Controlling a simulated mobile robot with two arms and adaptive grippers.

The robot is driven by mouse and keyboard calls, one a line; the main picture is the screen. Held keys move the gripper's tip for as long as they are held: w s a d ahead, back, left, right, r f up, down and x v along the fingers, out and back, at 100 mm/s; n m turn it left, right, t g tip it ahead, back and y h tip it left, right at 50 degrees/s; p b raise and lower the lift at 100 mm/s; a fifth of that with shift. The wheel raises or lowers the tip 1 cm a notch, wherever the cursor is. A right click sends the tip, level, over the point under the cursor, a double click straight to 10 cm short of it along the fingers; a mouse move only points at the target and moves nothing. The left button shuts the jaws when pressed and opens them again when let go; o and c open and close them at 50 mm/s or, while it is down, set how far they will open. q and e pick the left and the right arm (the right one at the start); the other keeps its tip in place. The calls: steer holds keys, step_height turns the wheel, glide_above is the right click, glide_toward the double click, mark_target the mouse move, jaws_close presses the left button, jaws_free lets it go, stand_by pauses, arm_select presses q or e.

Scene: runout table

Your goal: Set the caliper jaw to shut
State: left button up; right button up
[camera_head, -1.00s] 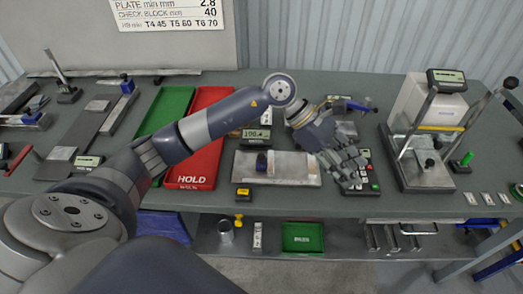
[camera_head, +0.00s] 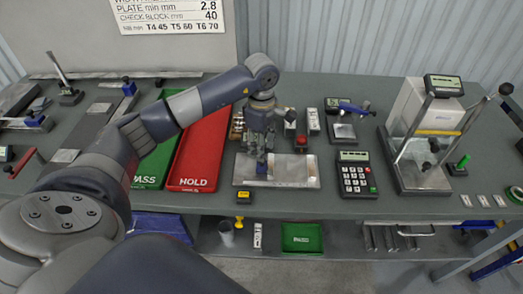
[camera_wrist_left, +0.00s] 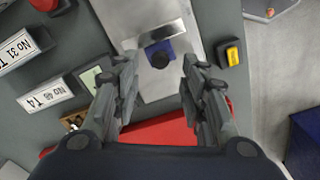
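The caliper is a flat metal plate (camera_head: 310,172) with a blue slider jaw (camera_head: 262,169) at its middle left, mostly behind my gripper in the head view. In the left wrist view the blue jaw (camera_wrist_left: 176,46) carries a black knob (camera_wrist_left: 159,59) and sits against a light metal bar (camera_wrist_left: 150,37). My left gripper (camera_head: 261,152) points down over the jaw. In the wrist view its fingers (camera_wrist_left: 160,66) are open, one on each side of the knob, with visible space between. Whether they are level with the knob I cannot tell. My right gripper is out of view.
A red HOLD tray (camera_head: 197,184) and a green PASS tray (camera_head: 146,181) lie to the left. A keypad unit (camera_head: 356,180) stands to the right, and a small yellow-and-black box (camera_head: 244,197) in front. Labelled blocks (camera_head: 313,121) stand behind. A tall gauge stand (camera_head: 424,178) is farther right.

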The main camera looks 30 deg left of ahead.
mark_target(265, 164)
arm_select(q)
steer(key=shift+f+p, duration=0.4)
steer(key=shift+f, duration=1.55)
jaws_close()
